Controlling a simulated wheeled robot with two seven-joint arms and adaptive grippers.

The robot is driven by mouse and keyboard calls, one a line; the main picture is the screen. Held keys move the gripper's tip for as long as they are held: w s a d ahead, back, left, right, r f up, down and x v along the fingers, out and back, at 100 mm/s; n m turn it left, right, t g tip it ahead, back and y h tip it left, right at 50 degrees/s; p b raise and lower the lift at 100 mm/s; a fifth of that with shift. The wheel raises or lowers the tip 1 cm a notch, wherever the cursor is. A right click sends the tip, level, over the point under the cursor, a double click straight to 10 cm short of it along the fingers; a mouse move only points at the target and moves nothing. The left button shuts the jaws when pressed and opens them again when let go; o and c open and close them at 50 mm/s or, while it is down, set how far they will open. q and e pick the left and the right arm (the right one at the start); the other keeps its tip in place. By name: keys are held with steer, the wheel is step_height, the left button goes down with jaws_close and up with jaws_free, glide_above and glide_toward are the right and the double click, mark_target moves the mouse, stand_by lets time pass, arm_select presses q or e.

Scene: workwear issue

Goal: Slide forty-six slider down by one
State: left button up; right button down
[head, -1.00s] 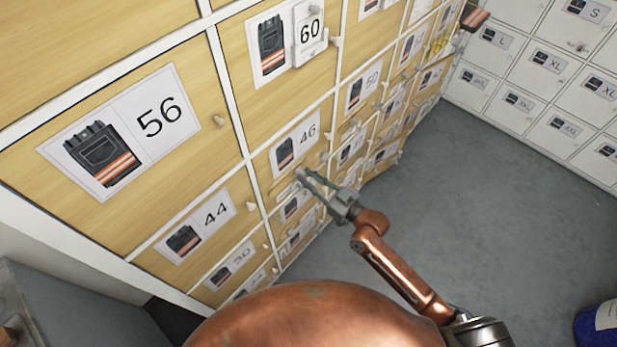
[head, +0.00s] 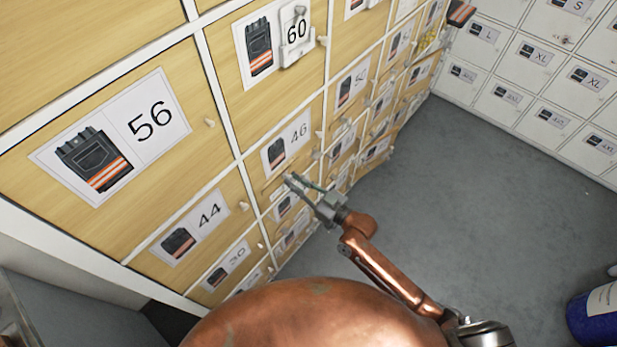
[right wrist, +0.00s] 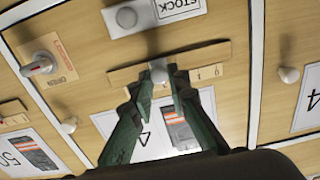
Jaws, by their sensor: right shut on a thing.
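The 46 drawer front with its picture label (head: 287,145) is near the middle of the head view. Its wooden number rail (right wrist: 205,70) crosses the upper middle of the right wrist view, with a few digits showing. The slider's exact number is hidden. My left gripper is not in view.
Drawers labelled 56 (head: 110,135), 44 (head: 192,228) and 60 (head: 275,42) surround the 46 drawer. A round knob (right wrist: 290,74) and a STOCK label (right wrist: 178,8) are near the rail. Grey floor (head: 440,220) is open to the right; a blue container (head: 590,320) stands at lower right.

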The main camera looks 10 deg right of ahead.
steer(key=c, duration=1.8)
jaws_free()
steer(key=shift+c, duration=0.2)
steer(key=v, duration=1.2)
